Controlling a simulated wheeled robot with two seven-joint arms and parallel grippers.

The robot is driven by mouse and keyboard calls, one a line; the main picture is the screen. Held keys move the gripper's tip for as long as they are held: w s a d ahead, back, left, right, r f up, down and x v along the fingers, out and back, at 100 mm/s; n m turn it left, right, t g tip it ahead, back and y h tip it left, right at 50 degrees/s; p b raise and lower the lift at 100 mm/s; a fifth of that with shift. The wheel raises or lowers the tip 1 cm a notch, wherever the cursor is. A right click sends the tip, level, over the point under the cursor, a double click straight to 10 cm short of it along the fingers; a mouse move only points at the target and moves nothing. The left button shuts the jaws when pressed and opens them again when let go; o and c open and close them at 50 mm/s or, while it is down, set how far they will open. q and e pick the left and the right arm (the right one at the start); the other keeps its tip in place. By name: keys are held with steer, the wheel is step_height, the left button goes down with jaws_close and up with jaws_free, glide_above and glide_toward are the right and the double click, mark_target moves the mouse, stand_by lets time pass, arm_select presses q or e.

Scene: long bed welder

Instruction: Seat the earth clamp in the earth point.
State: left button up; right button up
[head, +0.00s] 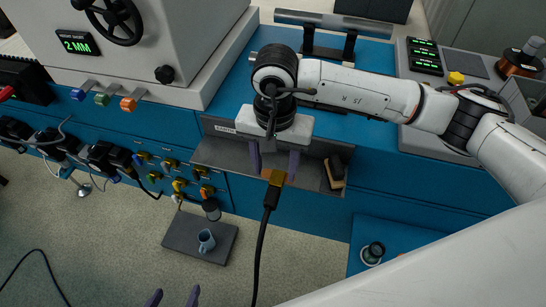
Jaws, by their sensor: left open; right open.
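The earth clamp (270,194), dark with a brass-orange block at its upper end, is at the front edge of the grey recess, and its black cable runs down to the bottom of the view. My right gripper (274,165) is open just above the clamp, with its two purple fingers apart on either side of the clamp's upper end. I cannot tell whether the fingers touch it. The earth point cannot be made out clearly; the gripper and clamp cover that part of the recess. My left gripper (172,297) is at the bottom edge, open and empty, only its fingertips showing.
The grey recess (222,153) holds a dark block (335,168) at its right. Cables and coloured connectors line the blue front (235,190) at left. The floor at lower left is mostly clear.

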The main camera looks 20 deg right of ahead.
mark_target(271, 199)
step_height(271, 199, down, 8)
steer(key=shift+r, duration=0.1)
stand_by(0.4)
jaws_close()
steer(key=shift+a, duration=0.1)
steer(key=shift+s+a, duration=0.15)
steer(key=shift+s, duration=0.05)
steer(key=shift+s+a+p, duration=0.35)
steer(key=shift+s+a, duration=0.1)
steer(key=shift+s, duration=0.25)
steer(key=shift+s+a, duration=0.25)
steer(key=shift+s, duration=0.2)
steer(key=shift+s+a, duration=0.8)
steer(key=shift+s, duration=0.3)
